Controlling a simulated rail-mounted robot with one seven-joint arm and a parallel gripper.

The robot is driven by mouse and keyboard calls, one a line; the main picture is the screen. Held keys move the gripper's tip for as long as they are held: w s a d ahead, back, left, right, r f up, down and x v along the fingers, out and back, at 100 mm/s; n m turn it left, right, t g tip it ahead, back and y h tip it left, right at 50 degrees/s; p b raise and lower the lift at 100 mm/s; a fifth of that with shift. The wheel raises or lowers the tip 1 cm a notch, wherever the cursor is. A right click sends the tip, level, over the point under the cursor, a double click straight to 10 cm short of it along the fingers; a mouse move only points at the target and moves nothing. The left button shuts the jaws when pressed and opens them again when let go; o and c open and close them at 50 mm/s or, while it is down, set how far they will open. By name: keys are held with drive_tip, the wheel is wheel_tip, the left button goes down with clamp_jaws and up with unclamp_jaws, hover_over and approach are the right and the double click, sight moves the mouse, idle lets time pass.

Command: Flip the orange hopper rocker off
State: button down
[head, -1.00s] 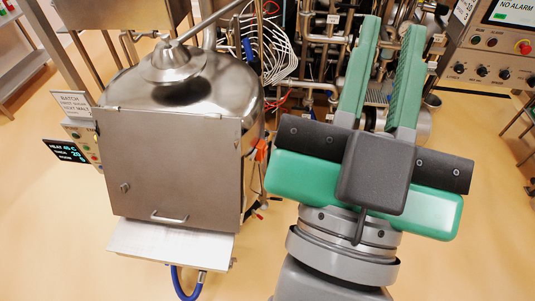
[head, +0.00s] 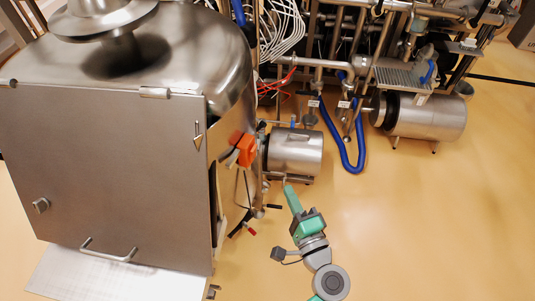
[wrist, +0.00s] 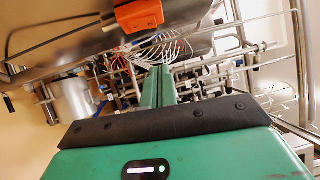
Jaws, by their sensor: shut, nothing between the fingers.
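The orange hopper rocker (head: 246,150) is an orange block on the right side of the steel hopper (head: 110,180), just beyond the edge of its front panel. In the wrist view the orange block (wrist: 138,16) shows at the top, cut by the frame edge. Which way the rocker is tipped I cannot tell. My gripper (head: 288,189) has green fingers, closed together and empty. It is to the right of and lower than the rocker in the head view, apart from it. In the wrist view the closed fingers (wrist: 162,70) point away below the orange block.
A small steel cylinder (head: 295,152) stands right behind my gripper in the head view, with pipes and white cables beyond. Thin levers (head: 248,228) stick out beside the hopper's lower right edge. A blue hose (head: 347,160) loops farther right. The yellow floor at right is open.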

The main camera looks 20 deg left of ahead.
drive_tip(key=shift+d+f+m, duration=0.1)
drive_tip(key=shift+f+m, duration=0.2)
drive_tip(key=shift+f, duration=0.5)
drive_tip(key=shift+s, duration=0.1)
approach(254, 154)
drive_tip(key=shift+w+d+f+x, duration=0.25)
drive_tip(key=shift+w+d+x, duration=0.2)
drive_tip(key=shift+x, duration=3.05)
drive_tip(key=shift+r, duration=0.45)
